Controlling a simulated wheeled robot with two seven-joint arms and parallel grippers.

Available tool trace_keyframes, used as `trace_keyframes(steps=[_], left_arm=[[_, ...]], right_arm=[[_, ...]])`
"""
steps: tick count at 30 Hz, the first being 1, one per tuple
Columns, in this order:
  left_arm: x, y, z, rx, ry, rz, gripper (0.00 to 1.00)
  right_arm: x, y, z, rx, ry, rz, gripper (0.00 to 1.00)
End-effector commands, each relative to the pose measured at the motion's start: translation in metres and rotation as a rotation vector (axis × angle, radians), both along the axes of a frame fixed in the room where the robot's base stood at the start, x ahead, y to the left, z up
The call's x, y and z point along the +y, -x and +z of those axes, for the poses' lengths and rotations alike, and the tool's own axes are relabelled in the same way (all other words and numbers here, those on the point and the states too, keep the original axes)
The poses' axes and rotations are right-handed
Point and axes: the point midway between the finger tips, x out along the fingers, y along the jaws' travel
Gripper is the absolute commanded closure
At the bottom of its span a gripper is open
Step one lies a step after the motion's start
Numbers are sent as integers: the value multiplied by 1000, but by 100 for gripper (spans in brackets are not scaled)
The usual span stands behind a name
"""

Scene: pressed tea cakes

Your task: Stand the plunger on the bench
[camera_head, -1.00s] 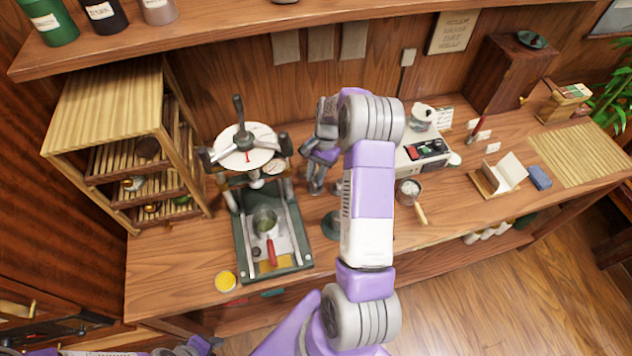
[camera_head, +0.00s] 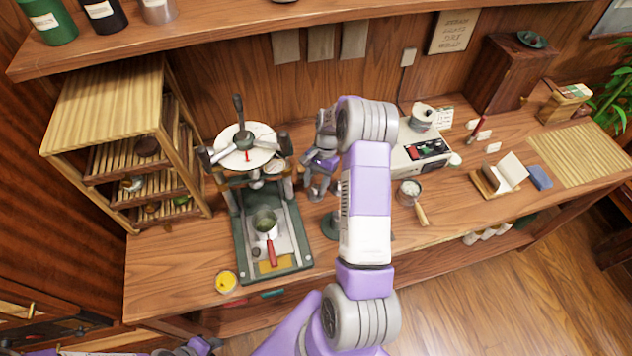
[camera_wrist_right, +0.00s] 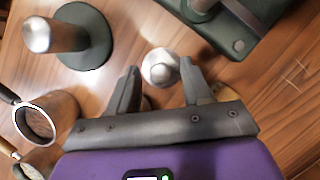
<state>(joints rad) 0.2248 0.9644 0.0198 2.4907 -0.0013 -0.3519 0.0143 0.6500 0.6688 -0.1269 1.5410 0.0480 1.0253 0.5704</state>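In the right wrist view a rounded silver metal piece (camera_wrist_right: 160,66), which may be the plunger's end, shows between the fingertips of my right gripper (camera_wrist_right: 160,76). The fingers stand apart on either side of it, and I see no clear grip. Its lower part is hidden by the gripper. A post with a silver top (camera_wrist_right: 66,36) stands upright on a round dark green base (camera_wrist_right: 97,52) to the left. In the head view my right gripper (camera_head: 320,188) points down over the bench (camera_head: 170,275), right of the press. My left gripper (camera_head: 190,347) barely shows at the bottom edge.
The green press (camera_head: 303,245) with a red-handled cup (camera_head: 265,222) stands left of my right gripper. A slatted wooden rack (camera_head: 105,100) is further left. A small handled pot (camera_head: 409,188) and a scale-like device (camera_head: 425,150) are to the right. A yellow dish (camera_head: 226,282) is near the front edge.

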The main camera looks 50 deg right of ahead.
Motion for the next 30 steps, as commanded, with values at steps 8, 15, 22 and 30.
trace_keyframes(steps=[8, 15, 22, 30], left_arm=[[0, 0, 3, 0, 0, 0, 65], [0, 0, 4, 0, 0, 0, 65], [0, 0, 6, 0, 0, 0, 65], [0, 0, 8, 0, 0, 0, 65]], right_arm=[[-2, -1, 8, -1, 2, 0, 51], [-19, -5, 50, -4, 4, -1, 51], [-36, -9, 93, -3, 3, 0, 51], [-45, -11, 114, 0, 0, 0, 51]])
